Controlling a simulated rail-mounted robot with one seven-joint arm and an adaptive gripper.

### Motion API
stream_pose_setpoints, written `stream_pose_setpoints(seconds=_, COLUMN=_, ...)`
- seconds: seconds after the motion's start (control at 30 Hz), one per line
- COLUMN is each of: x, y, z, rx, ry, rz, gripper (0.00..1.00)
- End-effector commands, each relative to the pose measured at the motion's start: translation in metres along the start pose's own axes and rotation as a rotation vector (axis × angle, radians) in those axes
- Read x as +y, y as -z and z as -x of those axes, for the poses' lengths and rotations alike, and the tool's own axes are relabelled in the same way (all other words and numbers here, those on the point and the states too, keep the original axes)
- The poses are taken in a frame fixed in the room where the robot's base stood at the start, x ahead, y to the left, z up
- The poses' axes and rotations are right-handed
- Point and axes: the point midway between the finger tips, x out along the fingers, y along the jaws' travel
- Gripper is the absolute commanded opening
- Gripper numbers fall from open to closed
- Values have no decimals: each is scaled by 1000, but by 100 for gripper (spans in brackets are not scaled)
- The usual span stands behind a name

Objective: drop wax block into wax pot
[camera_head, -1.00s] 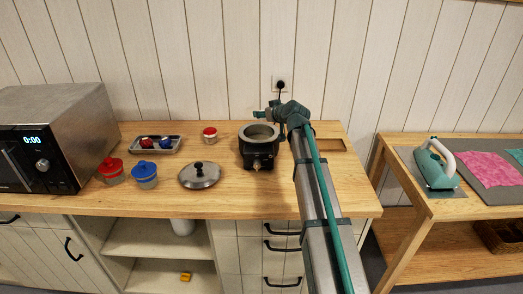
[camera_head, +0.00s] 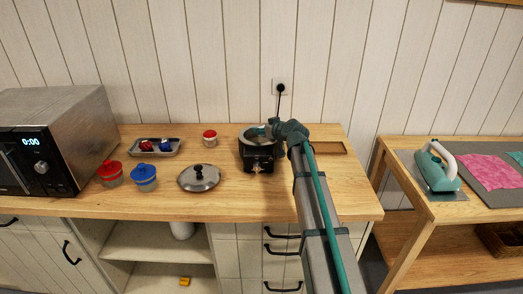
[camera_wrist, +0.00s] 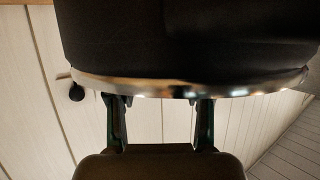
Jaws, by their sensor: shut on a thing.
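The wax pot (camera_head: 258,153) is a dark round pot with a pale metal rim, standing open on the wooden counter. My gripper (camera_head: 266,131) is at the pot's mouth, reaching in from the right over its rim. In the wrist view the dark pot wall and shiny rim (camera_wrist: 190,88) fill the top. My gripper's two fingers (camera_wrist: 160,104) stand apart there, their tips hidden behind the rim. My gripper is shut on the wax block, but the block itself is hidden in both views.
The pot's lid (camera_head: 199,178) lies left of the pot. A shallow wooden tray (camera_head: 330,153) lies at right.

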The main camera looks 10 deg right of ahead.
Motion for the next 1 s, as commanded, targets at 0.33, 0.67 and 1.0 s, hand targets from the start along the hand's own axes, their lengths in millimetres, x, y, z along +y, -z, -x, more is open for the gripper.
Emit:
stream_pose_setpoints(seconds=0.33, x=0, y=0, z=0, rx=0, ry=0, rz=0, gripper=80)
stream_pose_setpoints(seconds=0.67, x=0, y=0, z=1, rx=-1, ry=0, rz=0, gripper=80)
stream_pose_setpoints(seconds=1.0, x=-1, y=-1, z=46, rx=1, ry=-2, rz=0, gripper=80)
